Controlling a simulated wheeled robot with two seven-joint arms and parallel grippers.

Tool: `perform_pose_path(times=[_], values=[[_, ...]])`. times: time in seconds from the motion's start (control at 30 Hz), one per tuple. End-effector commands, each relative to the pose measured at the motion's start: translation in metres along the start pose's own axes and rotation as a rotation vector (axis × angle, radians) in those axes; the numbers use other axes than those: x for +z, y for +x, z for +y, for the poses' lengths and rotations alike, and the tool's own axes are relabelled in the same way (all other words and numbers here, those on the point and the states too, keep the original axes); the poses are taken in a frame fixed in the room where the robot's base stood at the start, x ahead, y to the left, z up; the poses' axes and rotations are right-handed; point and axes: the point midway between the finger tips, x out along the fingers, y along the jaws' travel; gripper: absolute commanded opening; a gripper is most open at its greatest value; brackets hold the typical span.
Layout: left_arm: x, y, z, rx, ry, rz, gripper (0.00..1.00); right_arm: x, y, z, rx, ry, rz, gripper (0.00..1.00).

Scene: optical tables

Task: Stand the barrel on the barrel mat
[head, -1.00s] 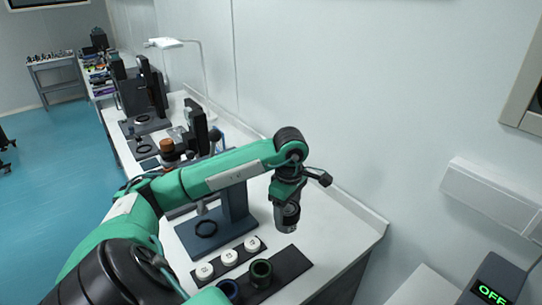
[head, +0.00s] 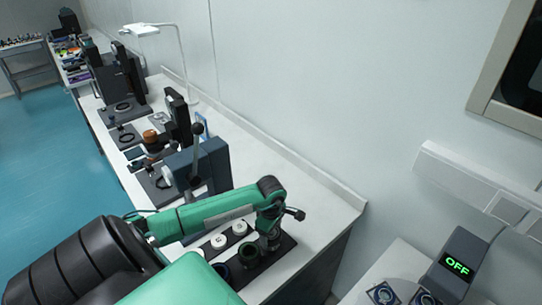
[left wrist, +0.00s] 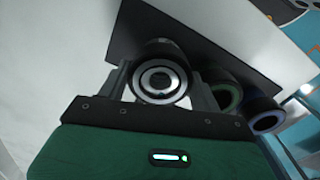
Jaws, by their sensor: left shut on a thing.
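The barrel (left wrist: 160,78) is a dark cylinder with a pale ring on its end, held between the fingers of my left gripper (left wrist: 162,92). In the head view the barrel (head: 270,241) points down, roughly upright, at the right end of the dark barrel mat (head: 287,245). My left gripper (head: 270,228) is shut on it from above. The mat also shows behind the barrel in the left wrist view (left wrist: 135,36). I cannot tell whether the barrel's base touches the mat. My right gripper is not in view.
A green-ringed barrel (head: 248,254) and a blue-ringed barrel (head: 222,271) stand left of the held one, close by. White round pieces (head: 219,241) sit in a row behind them. A dark upright instrument (head: 208,165) stands farther back. The bench's right end is bare.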

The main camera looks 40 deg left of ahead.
Motion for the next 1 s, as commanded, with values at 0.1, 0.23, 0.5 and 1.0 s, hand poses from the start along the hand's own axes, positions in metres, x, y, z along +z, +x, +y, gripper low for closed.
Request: perform_pose_path(times=[0.1,0.23,0.5,1.0], values=[[0.001,0.011,0.000,0.000,-0.001,-0.001,0.25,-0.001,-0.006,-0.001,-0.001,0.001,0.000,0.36],[0.000,0.012,0.000,0.002,0.000,0.001,0.25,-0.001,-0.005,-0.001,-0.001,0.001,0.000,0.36],[0.000,0.015,0.000,0.000,0.000,0.000,0.74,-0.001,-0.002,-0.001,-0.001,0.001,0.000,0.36],[-0.001,-0.004,0.001,0.005,0.003,0.002,0.74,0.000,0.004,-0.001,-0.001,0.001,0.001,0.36]])
